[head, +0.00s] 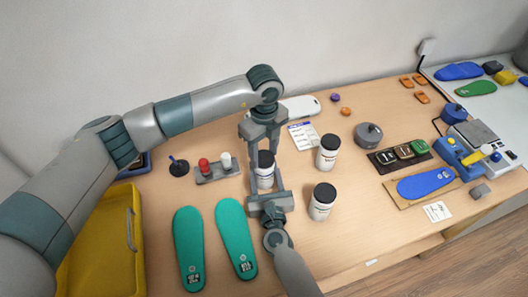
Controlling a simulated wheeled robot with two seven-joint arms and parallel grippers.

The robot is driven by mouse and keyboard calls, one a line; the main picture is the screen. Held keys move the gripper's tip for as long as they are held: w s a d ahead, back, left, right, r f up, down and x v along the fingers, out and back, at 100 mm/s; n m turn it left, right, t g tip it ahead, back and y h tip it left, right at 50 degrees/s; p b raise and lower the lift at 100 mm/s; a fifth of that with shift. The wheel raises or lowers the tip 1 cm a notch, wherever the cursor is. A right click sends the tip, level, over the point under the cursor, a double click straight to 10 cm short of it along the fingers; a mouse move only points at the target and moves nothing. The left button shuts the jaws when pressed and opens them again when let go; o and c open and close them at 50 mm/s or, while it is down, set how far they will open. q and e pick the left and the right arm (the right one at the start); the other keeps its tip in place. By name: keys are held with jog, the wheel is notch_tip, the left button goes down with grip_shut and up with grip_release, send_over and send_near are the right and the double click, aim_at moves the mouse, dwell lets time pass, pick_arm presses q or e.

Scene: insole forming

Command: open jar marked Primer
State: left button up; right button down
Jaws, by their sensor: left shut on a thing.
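A white jar with a black lid (265,176) stands on the table between my two grippers. Its label is mostly hidden, so I cannot read whether it says Primer. My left gripper (264,150) reaches down over this jar from above and is shut on it around the lid. My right gripper (266,184) comes from the front, with its fingers beside the jar's body; whether they touch it I cannot tell. Two similar white jars with black lids stand to the right, one farther back (328,153) and one nearer (321,202). Their labels are too small to read.
Two green insoles (236,238) lie at the front left, beside a yellow bin (103,245). A grey holder with red and white pieces (217,173) stands left of the jar. A grey lidded pot (368,135), a dark tray (399,157) and a blue insole (426,183) are on the right.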

aim_at(264, 157)
pick_arm(q)
jog(key=shift+r, duration=0.45)
jog(key=shift+r, duration=0.3)
jog(key=shift+r, duration=0.4)
jog(key=shift+r, duration=1.95)
pick_arm(e)
jog(key=c, duration=0.8)
grip_release()
pick_arm(q)
jog(key=shift+f, duration=0.1)
pick_arm(e)
jog(key=shift+s, duration=0.2)
pick_arm(q)
notch_tip(264, 157, down, 3)
jog(key=b, duration=0.3)
pick_arm(e)
jog(key=s, duration=0.3)
jog(key=s+d, duration=0.1)
jog(key=s, duration=0.6)
jog(key=shift+d+f, duration=0.2)
jog(key=shift+d, duration=0.05)
pick_arm(q)
jog(key=shift+f, duration=0.1)
pick_arm(e)
jog(key=shift+s+d+r, duration=0.15)
jog(key=shift+s, duration=0.6)
